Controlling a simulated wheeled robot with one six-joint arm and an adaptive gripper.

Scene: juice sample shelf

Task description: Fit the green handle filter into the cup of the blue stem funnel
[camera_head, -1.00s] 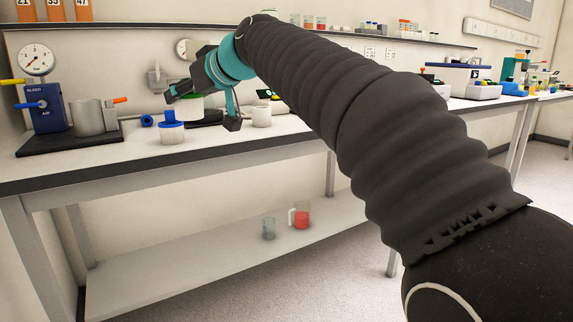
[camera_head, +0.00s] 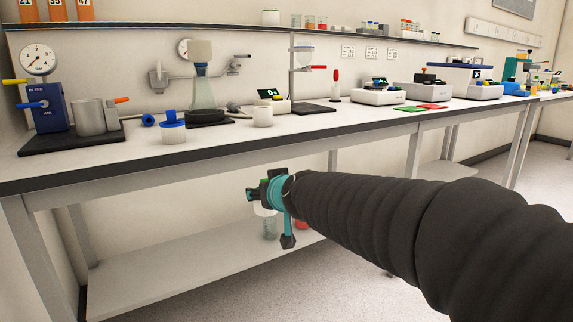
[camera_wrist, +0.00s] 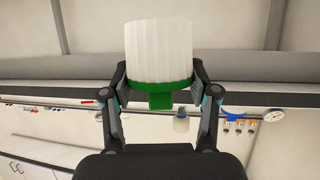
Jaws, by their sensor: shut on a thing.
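The green handle filter, a white ribbed cup with a green rim and handle, fills the top middle of the wrist view (camera_wrist: 158,52). A pale cup (camera_head: 200,51) tops a glass flask, and another clear cup (camera_head: 303,55) sits on a stand.
The bench's dark front edge is above my gripper. A low shelf (camera_head: 150,276) lies below.

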